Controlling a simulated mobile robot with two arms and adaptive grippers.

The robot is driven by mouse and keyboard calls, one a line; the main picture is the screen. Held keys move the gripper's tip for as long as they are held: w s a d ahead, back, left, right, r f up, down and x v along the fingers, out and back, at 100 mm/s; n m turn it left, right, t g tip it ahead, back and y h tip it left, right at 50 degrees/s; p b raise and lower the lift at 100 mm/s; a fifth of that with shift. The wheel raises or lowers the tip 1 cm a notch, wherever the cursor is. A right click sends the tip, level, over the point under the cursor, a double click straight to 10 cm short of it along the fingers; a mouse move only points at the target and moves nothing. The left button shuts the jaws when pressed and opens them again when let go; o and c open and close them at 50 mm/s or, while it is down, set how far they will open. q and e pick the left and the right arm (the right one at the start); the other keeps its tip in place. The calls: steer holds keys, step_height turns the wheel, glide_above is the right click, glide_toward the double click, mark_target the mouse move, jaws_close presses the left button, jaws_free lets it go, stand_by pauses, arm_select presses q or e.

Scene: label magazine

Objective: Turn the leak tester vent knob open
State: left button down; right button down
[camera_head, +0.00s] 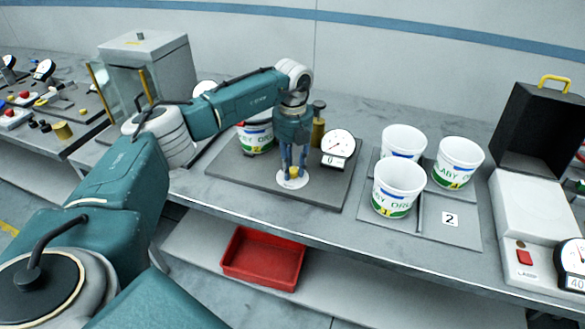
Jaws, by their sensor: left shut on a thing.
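The leak tester is a grey base plate (235,171) on the bench with a round white dial gauge (338,143) reading 0 at its right. A small yellow vent knob (294,171) sits on a white disc (292,182) near the plate's front edge. My left gripper (293,168) points straight down over the disc, its fingers shut on the knob from both sides. The fingers partly hide the knob, so its turn angle cannot be read. A tub (257,138) stands on the plate, partly behind my arm. My right gripper is not in view.
A brass-coloured post (318,128) stands close behind the gripper. Several white tubs (398,188) stand right on a grey plate (455,229) marked 2. A black-lidded white machine (530,215) is far right. A red tray (262,257) lies on the lower shelf.

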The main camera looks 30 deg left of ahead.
mark_target(293, 169)
arm_select(q)
steer(key=m, duration=0.3)
steer(key=m+b, duration=0.1)
steer(key=m, duration=0.2)
steer(key=shift+w+r, duration=0.2)
steer(key=m, duration=0.6)
steer(key=shift+r+b, duration=0.1)
steer(key=shift+b, duration=0.3)
steer(key=shift+m, duration=0.3)
steer(key=shift+w, duration=0.1)
steer(key=c, duration=1.5)
jaws_free()
steer(key=shift+c, duration=0.2)
steer(key=shift+o, duration=0.7)
step_height(293, 169, up, 12)
